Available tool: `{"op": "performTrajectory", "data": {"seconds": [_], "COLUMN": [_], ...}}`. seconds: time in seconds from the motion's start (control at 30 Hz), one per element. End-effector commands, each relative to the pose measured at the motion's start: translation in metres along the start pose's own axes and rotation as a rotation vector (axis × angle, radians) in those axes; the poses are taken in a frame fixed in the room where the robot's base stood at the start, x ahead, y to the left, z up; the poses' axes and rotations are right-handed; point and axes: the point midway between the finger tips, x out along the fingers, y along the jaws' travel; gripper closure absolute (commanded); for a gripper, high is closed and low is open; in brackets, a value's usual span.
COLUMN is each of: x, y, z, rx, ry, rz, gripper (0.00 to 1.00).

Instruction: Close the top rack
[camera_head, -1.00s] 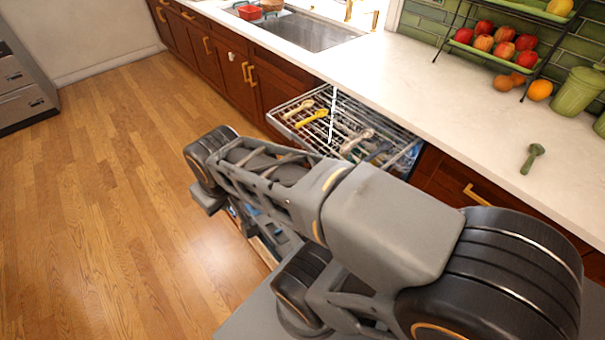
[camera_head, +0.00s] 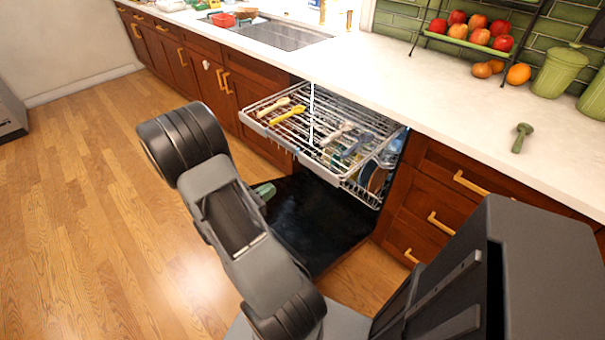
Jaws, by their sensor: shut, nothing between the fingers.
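The top rack (camera_head: 372,126) is a silver wire rack pulled out of the dishwasher bay under the counter. Its front edge (camera_head: 262,127) juts out over the floor side. A tan utensil (camera_head: 273,107), a yellow utensil (camera_head: 287,115) and several greyish utensils lie on it. The dishwasher door (camera_head: 325,222) is folded down, dark and flat below the rack. My arm stands in front, left of the rack and apart from it in the picture. My gripper is hidden behind the arm. A small grey-green piece (camera_head: 265,191) shows beside the arm; I cannot tell what it is.
Below the top rack, the lower wire basket holds dishes (camera_head: 374,180), partly visible. Wooden cabinets (camera_head: 425,200) flank the bay. The white counter (camera_head: 440,95) above carries fruit, green canisters (camera_head: 561,71) and a green utensil (camera_head: 521,137). Wood floor (camera_head: 70,200) is free at left.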

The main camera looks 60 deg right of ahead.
Motion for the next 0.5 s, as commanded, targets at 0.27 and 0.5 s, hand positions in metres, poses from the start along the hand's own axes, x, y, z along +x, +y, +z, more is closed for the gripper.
{"op": "performTrajectory", "data": {"seconds": [0.27,0.5], "x": [0.029,0.075], "y": [0.004,0.006], "z": [-0.009,-0.007], "rx": [-0.043,-0.043], "ry": [-0.032,-0.031], "rz": [0.036,0.033], "gripper": [1.00,1.00]}}
